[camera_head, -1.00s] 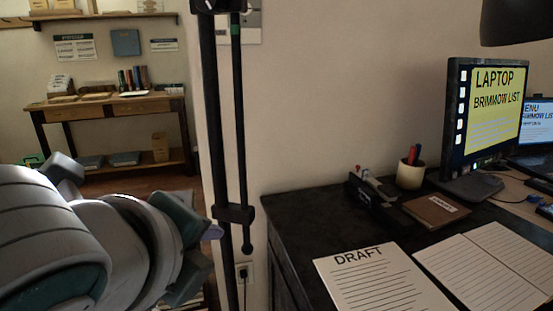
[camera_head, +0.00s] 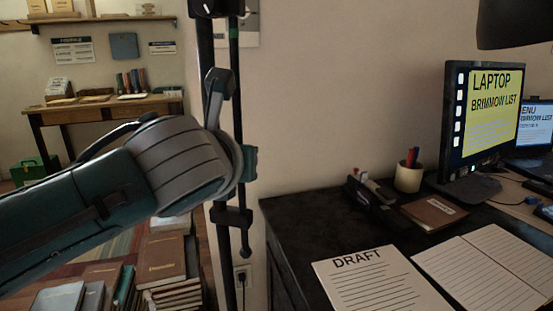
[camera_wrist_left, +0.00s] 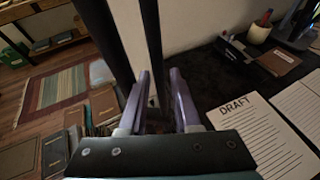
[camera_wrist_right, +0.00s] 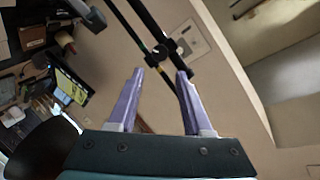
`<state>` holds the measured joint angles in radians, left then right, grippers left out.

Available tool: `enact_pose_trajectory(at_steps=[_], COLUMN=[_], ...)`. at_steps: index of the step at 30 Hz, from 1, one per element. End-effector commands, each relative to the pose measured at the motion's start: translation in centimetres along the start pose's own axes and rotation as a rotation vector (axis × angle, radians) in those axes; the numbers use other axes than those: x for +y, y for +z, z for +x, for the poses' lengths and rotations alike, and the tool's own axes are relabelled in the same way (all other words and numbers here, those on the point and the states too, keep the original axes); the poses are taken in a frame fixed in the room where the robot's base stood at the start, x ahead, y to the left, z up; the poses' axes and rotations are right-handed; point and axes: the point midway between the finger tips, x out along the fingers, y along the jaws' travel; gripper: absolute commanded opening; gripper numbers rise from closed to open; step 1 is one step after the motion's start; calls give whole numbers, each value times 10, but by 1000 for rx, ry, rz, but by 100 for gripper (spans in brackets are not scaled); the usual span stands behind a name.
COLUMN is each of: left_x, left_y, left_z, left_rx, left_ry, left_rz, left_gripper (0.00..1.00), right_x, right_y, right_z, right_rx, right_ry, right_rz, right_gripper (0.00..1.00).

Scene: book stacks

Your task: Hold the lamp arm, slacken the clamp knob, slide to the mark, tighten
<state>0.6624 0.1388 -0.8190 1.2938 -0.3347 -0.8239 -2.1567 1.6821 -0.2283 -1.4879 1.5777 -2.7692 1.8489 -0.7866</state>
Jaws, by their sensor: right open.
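A black lamp stand (camera_head: 222,130) rises beside the desk, with a thinner dark rod (camera_head: 235,75) alongside it. The rod has a green band (camera_head: 234,33) just below a black clamp (camera_head: 207,8). A lower bracket (camera_head: 232,217) joins the two poles. The dark lamp shade (camera_head: 515,25) hangs at top right.
The dark desk (camera_head: 300,215) fills the right, with a draft sheet (camera_head: 375,285), a pen cup (camera_head: 408,177) and a monitor (camera_head: 485,115). Book stacks (camera_head: 160,265) stand on the floor below my left arm.

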Motion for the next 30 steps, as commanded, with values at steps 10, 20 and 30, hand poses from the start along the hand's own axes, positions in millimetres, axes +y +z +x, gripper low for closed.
enact_pose_trajectory(at_steps=[10,20,30], left_x=[0,0,0], left_y=[0,0,0], left_z=[32,38,38], left_rx=[0,1,1], left_ry=[2,-1,-1], left_rz=[-1,-1,-1], left_gripper=[31,31,12], right_x=[0,0,0], right_y=[0,0,0], right_z=[0,0,0], right_rx=[0,0,0], right_ry=[0,0,0], right_rz=[0,0,0], right_gripper=[50,50,50])
